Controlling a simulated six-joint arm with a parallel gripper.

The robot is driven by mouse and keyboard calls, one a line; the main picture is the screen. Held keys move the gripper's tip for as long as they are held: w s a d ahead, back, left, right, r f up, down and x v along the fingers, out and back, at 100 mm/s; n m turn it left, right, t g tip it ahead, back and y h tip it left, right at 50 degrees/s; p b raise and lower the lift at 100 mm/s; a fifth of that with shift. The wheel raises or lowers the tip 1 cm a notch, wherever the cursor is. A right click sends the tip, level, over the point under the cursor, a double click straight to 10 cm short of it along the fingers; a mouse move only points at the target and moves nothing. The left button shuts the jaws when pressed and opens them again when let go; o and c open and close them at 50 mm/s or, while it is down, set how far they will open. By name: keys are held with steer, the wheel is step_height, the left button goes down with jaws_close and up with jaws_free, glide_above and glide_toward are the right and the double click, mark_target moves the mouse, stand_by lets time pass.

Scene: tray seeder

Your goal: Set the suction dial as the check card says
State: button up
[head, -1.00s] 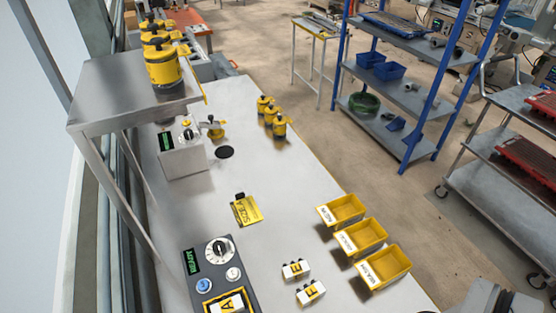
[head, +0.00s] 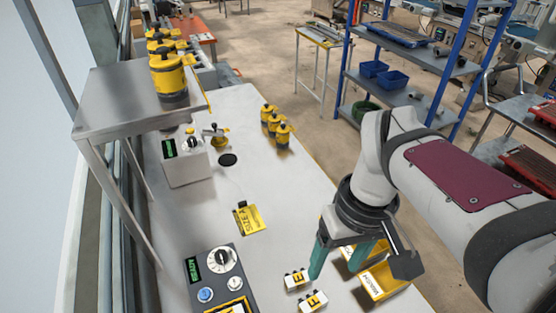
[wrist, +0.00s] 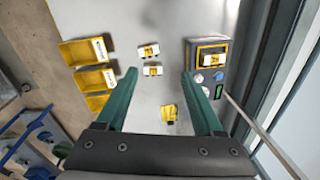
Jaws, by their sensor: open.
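A yellow card marked SIZE (head: 249,220) lies on the table with a black clip at its edge; its remaining print is too small to read. It also shows in the wrist view (wrist: 169,114). A dark control box (head: 239,240) at the front left has a white-rimmed dial with a black knob (head: 223,260) and a green READY display (head: 194,265). A grey box (head: 187,173) farther back has a second dial (head: 191,146); I cannot tell which is the suction dial. My gripper (head: 338,262) is open and empty above the table, right of the control box, near the yellow bins.
White-and-yellow blocks marked E (head: 297,279) and F (head: 313,301) lie right of the control box. Yellow bins (wrist: 86,52) line the table edge. A metal shelf (head: 125,95) with yellow canisters overhangs the back left.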

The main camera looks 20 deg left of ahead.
steer(key=w+a+n, duration=0.4)
steer(key=a+n, duration=0.3)
steer(key=a, duration=0.2)
steer(key=n+h, duration=0.1)
steer(key=n, duration=1)
glide_above(220, 254)
step_height(220, 254, down, 5)
steer(key=shift+t, duration=0.3)
step_height(220, 254, down, 14)
steer(key=shift+f, duration=0.65)
jaws_close()
